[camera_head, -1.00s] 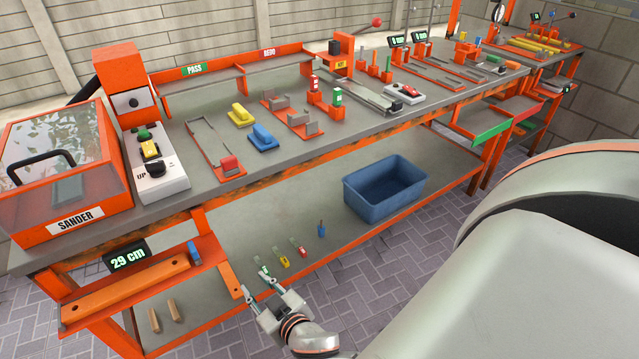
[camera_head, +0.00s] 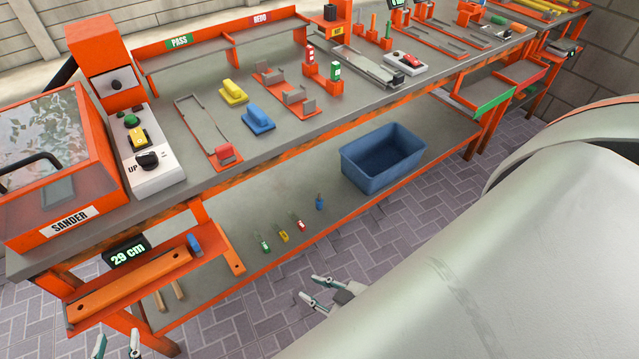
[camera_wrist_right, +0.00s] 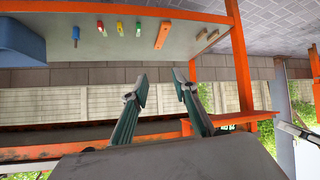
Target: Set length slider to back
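The length slider (camera_head: 130,284) is an orange rail with a bar, mounted low on the left of the bench. A small blue tab (camera_head: 194,244) sits at its right end. The display (camera_head: 128,253) above it reads 29 cm. My left gripper (camera_head: 117,338) is at the bottom left edge, below the rail and apart from it, with its two fingers spread and empty. My right gripper (camera_head: 310,288) is in front of the lower shelf, right of the slider. It is open and empty, as the right wrist view (camera_wrist_right: 160,82) also shows.
The lower shelf (camera_head: 285,190) holds a blue bin (camera_head: 382,162), several small coloured tools and wooden pieces. The sander (camera_head: 60,165) and a control box (camera_head: 148,162) stand above the slider. An orange bench leg (camera_head: 122,325) is near my left gripper. The floor in front is free.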

